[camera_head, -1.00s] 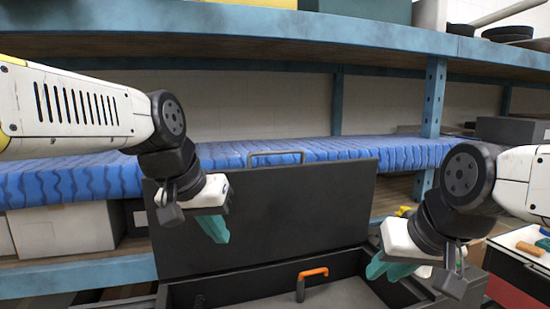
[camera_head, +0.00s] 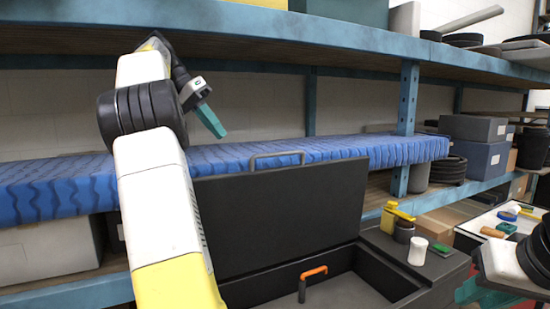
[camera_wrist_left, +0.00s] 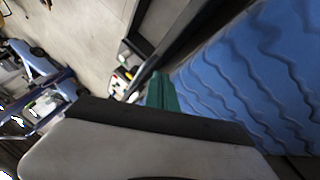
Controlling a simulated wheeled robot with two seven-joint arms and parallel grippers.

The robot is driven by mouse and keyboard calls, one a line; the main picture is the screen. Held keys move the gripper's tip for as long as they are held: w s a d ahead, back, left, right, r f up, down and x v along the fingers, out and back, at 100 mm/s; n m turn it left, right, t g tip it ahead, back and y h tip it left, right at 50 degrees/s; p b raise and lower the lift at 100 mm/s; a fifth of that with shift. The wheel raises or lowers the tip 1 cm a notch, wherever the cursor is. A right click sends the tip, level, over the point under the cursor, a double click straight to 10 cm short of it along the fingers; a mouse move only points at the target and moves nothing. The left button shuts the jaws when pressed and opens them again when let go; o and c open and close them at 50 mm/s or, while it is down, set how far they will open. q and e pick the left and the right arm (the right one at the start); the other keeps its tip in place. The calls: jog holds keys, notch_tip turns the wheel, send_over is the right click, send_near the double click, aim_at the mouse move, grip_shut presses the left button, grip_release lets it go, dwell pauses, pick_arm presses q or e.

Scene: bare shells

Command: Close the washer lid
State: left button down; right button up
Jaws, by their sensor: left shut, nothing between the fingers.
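The washer (camera_head: 440,275) is a dark box in front of the shelf. Its black lid (camera_head: 290,215) stands upright and open at the back, with a grey handle (camera_head: 277,155) on its top edge. My left gripper (camera_head: 212,124) is shut and empty, raised above the blue shelf surface, up and left of the lid handle. Its teal fingers also show in the left wrist view (camera_wrist_left: 161,92). My right gripper (camera_head: 482,292) is at the lower right, beside the washer's right side; it is partly cut off and its fingers are unclear.
A shelf with a blue wavy mat (camera_head: 400,148) runs behind the lid, with an upper shelf (camera_head: 340,38) above. An orange-handled tool (camera_head: 312,273) is in the open box. A white cup (camera_head: 418,250) and a yellow item (camera_head: 389,219) stand on the right ledge. Boxes (camera_head: 478,150) sit farther right.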

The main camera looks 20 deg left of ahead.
pick_arm(q)
jog(key=x, duration=1)
jog(key=shift+r, duration=0.1)
